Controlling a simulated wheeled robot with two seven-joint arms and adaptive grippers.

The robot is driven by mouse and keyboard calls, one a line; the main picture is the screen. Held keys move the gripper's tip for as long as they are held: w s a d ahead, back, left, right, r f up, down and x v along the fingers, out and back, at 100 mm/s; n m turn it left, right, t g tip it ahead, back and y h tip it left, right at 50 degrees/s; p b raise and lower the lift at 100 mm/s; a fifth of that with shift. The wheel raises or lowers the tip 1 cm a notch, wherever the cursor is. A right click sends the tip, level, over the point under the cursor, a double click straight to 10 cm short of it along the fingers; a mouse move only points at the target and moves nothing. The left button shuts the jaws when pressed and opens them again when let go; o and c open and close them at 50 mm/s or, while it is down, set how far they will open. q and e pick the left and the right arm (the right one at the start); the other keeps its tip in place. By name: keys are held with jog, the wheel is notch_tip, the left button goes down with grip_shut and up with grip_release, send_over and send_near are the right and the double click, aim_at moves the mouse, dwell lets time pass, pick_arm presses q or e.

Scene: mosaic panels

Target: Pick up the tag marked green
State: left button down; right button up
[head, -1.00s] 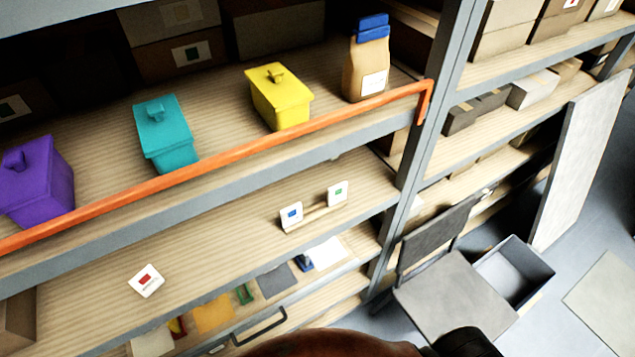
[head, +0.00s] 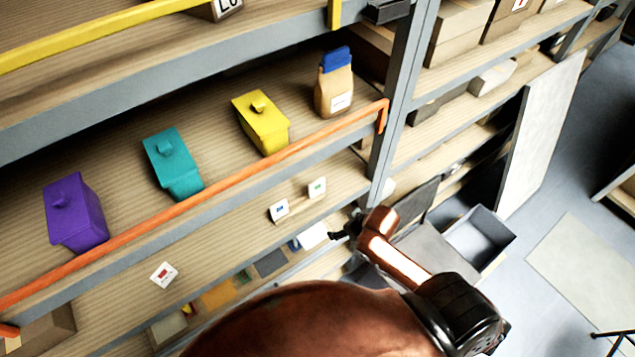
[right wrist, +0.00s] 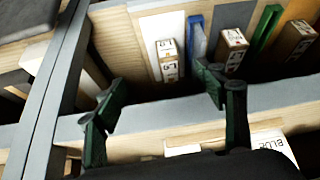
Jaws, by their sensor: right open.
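The tag marked green (head: 317,188) is a small white card with a green square. It stands at the right end of a low wooden rack (head: 299,206) on the middle shelf. A white tag with a blue square (head: 279,210) stands at the rack's left end. A white tag with a red square (head: 163,274) lies farther left. My right gripper (head: 337,234) is just below and right of the green tag, apart from it, at the shelf's front. In the right wrist view its fingers (right wrist: 160,105) are spread and empty. My left gripper is out of view.
A grey upright (head: 395,110) stands right of the tags. Below are coloured panels (head: 270,262). A chair and an open grey bin (head: 480,240) stand right.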

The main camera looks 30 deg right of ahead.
jog(key=w+r+n, duration=0.1)
jog(key=w+r, duration=0.2)
jog(key=r, duration=0.7)
jog(key=w+r, duration=0.4)
jog(key=r, duration=0.6)
jog(key=b, duration=0.6)
send_over(318, 187)
jog(key=s+d, duration=0.1)
jog(key=s, duration=0.2)
jog(key=shift+y, duration=0.4)
notch_tip(318, 187, down, 6)
jog(key=shift+w+r, duration=0.1)
jog(key=shift+r, duration=0.15)
jog(key=shift+w+a+f, duration=0.15)
jog(key=shift+f, duration=0.35)
jog(key=x, duration=0.4)
jog(key=shift+w+f, duration=0.15)
jog(key=shift+f, duration=0.2)
jog(key=shift+c, duration=0.5)
